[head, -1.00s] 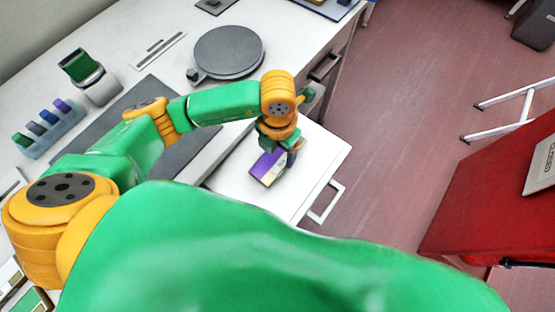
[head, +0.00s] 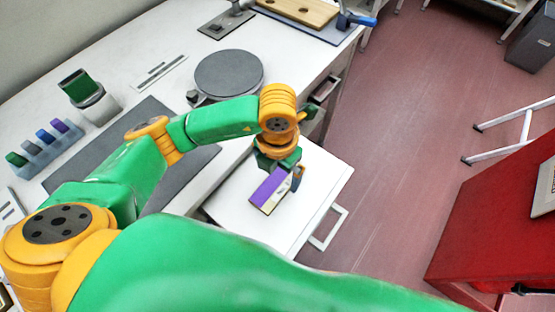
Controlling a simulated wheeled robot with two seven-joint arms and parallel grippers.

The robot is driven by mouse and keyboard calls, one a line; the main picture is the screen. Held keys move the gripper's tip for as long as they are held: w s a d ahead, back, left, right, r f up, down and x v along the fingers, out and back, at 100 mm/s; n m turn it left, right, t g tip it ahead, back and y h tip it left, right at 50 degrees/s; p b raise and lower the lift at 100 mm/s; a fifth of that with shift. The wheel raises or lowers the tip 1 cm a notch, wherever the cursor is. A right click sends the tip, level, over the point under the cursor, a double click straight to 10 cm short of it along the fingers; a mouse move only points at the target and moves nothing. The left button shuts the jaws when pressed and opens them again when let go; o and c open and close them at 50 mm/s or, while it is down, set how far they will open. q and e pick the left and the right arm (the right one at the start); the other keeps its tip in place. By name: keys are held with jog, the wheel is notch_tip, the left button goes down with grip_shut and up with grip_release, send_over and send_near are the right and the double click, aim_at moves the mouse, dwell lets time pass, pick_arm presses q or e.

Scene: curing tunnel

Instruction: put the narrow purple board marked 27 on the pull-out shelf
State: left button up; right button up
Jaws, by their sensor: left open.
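The narrow purple board (head: 269,188) lies on the white pull-out shelf (head: 236,211), near the shelf's middle. A pale strip runs along its right side; I cannot read a number on it. My left gripper (head: 285,178) is right at the board's upper right end, pointing down, with its jaws open. One dark finger shows to the right of the board; the other is partly hidden. I cannot tell whether the fingers touch the board. My right gripper is not in view.
The white worktop holds a round grey turntable (head: 229,73), a dark mat (head: 205,156), a rack (head: 45,148) of small coloured pieces and a device with a green screen (head: 80,85). A red cabinet (head: 500,215) stands at right. Red floor lies between.

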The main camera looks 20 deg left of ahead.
aim_at(277, 183)
pick_arm(q)
notch_tip(277, 183, up, 8)
jog(key=shift+p, duration=0.35)
jog(key=shift+r, duration=0.1)
